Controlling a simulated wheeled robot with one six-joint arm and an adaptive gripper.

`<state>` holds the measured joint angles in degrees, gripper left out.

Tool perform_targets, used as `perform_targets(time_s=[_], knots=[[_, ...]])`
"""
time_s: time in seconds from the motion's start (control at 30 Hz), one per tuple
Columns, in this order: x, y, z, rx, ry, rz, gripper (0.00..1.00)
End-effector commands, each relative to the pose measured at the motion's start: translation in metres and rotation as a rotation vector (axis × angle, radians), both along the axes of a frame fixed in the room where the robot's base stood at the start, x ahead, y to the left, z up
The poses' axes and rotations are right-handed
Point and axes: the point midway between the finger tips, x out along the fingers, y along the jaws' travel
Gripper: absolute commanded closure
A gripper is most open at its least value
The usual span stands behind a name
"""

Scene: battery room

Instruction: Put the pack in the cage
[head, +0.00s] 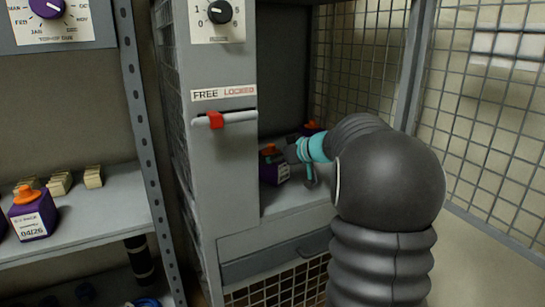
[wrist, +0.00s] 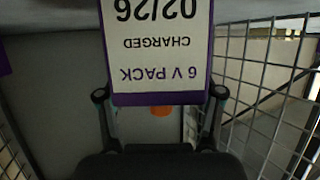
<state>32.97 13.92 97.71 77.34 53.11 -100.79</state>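The pack is a purple block with an orange-red cap and a white label. In the head view the pack (head: 272,168) is inside the cage, low over its floor; I cannot tell whether it touches. In the wrist view the pack (wrist: 160,60) shows its label upside down, reading "6 V PACK CHARGED 02/26". My gripper (head: 300,152) reaches in from the right. In the wrist view its fingers (wrist: 160,95) lie against both sides of the pack and look shut on it. The cage (head: 228,165) has a grey frame and mesh sides and is open in front.
Another red-capped pack (head: 311,128) stands deeper in the cage, partly behind my arm. A red slider (head: 216,119) sits under "FREE" on the front post. A mesh panel (head: 490,120) is at right. The left shelf (head: 100,210) holds a purple pack (head: 33,215) marked 04/26 and small blocks.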

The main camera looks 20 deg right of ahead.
Motion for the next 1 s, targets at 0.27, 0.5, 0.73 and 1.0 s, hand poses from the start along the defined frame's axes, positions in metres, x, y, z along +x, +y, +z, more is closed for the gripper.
perform_targets(time_s=[0.27,0.5,0.73,1.0], knots=[[0.000,0.000,0.000,0.000,0.000,0.000,0.09],[0.000,0.000,0.004,0.000,0.000,0.000,0.09],[-0.027,-0.013,0.016,-0.001,-0.002,-0.004,0.09],[-0.072,-0.034,0.036,-0.002,-0.001,-0.003,0.09]])
